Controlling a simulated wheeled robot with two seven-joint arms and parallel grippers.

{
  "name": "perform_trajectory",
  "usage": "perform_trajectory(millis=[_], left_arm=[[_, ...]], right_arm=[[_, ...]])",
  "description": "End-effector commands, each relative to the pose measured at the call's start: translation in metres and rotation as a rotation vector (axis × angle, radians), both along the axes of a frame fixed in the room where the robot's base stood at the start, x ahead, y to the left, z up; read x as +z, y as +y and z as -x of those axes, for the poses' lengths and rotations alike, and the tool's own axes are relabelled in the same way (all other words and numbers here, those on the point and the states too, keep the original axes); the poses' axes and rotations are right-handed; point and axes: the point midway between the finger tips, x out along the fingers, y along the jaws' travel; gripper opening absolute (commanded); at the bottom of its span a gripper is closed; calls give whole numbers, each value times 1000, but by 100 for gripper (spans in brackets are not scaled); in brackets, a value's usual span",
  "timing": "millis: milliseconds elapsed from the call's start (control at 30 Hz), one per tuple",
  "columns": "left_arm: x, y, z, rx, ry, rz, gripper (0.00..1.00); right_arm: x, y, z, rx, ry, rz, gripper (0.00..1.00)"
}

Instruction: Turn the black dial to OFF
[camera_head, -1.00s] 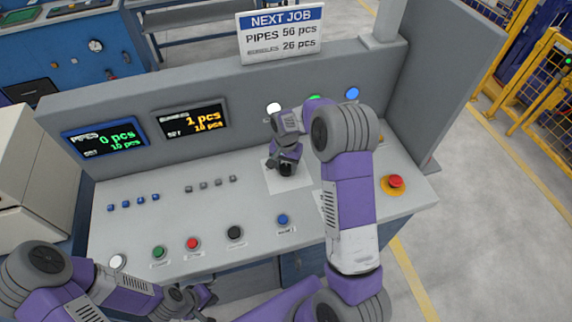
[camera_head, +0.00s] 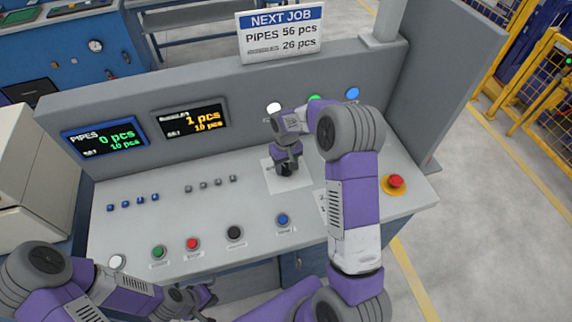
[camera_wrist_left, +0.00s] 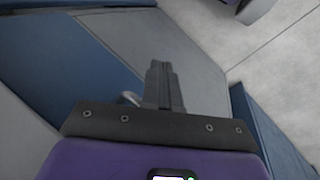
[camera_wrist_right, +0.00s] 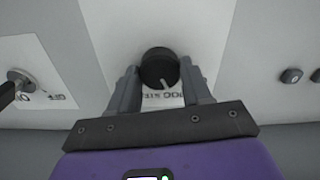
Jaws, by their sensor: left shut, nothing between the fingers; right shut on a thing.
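The black dial (camera_wrist_right: 159,66) is a round knob with a white pointer line on a white label plate (camera_wrist_right: 140,28). Its pointer is aimed toward the lower right in the right wrist view, and the label text is partly hidden. My right gripper (camera_wrist_right: 160,75) is shut on the dial, one finger on each side. In the head view the dial (camera_head: 286,170) shows dark under my right gripper (camera_head: 287,162). My left gripper (camera_head: 207,305) is shut and empty, low in front of the console. Its closed fingers show in the left wrist view (camera_wrist_left: 162,80).
The console top carries green (camera_head: 159,252), red (camera_head: 193,244), black (camera_head: 235,233) and blue (camera_head: 283,220) buttons along its front. A red emergency button (camera_head: 396,181) is at the right. A lever or key (camera_wrist_right: 16,82) stands beside the dial. Two displays (camera_head: 193,120) are on the back panel.

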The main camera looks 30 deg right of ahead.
Motion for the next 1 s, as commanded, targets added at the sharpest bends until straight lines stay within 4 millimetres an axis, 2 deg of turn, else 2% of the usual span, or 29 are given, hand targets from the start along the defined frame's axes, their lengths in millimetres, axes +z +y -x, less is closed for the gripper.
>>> perform_trajectory(millis=[500, 733, 1000], left_arm=[[3, 0, 0, 0, 0, 0, 0], [4, 0, 0, 0, 0, 0, 0], [4, 0, 0, 0, 0, 0, 0]], right_arm=[[1, 0, 0, 451, -2, 1, 18], [1, 0, -1, 577, -3, 0, 18], [1, 0, -1, 645, -3, 1, 18]])
